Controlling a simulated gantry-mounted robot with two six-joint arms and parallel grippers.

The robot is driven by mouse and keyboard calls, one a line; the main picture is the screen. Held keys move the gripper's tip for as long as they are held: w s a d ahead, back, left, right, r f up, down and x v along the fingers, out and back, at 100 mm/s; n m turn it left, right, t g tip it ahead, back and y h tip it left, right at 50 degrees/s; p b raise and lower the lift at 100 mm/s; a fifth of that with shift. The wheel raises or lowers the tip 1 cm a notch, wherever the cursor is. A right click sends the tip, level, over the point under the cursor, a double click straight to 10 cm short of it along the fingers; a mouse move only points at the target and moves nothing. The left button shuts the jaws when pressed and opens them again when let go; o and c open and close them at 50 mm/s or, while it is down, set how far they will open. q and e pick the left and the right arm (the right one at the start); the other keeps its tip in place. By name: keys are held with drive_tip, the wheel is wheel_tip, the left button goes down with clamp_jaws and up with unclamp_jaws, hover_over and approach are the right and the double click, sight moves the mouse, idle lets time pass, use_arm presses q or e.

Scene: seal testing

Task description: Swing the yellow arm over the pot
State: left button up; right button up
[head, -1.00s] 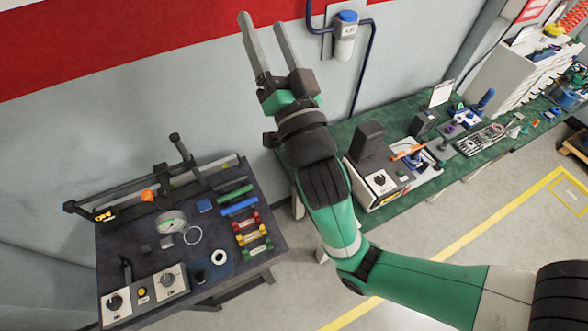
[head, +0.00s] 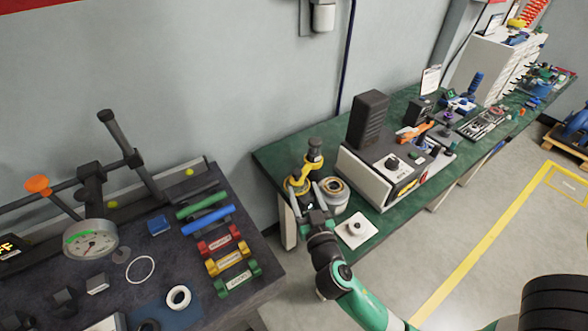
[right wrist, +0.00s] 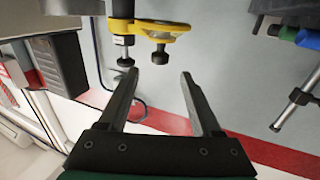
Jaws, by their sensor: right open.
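The yellow arm (head: 299,187) sits on a dark upright post (head: 314,157) at the left end of the green bench. It lies to the left of the pot (head: 338,203), a pale round vessel with a tan rim; the pot's top shows uncovered. In the right wrist view the yellow arm (right wrist: 168,28) spans the top, with black knobs hanging below it. My right gripper (head: 303,202) is in front of the yellow arm. Its two fingers (right wrist: 160,78) are apart and empty, just short of the arm and knobs. My left gripper is out of view.
A control box (head: 390,172) with a dark tower (head: 368,119) stands right of the pot. A white plate with a knob (head: 355,231) lies in front of the pot. The dark table (head: 75,235) with a gauge (head: 90,240) and coloured blocks is at left.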

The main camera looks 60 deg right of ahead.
sight(301, 174)
drive_tip(key=x, duration=1.1)
clamp_jaws()
idle(1.0)
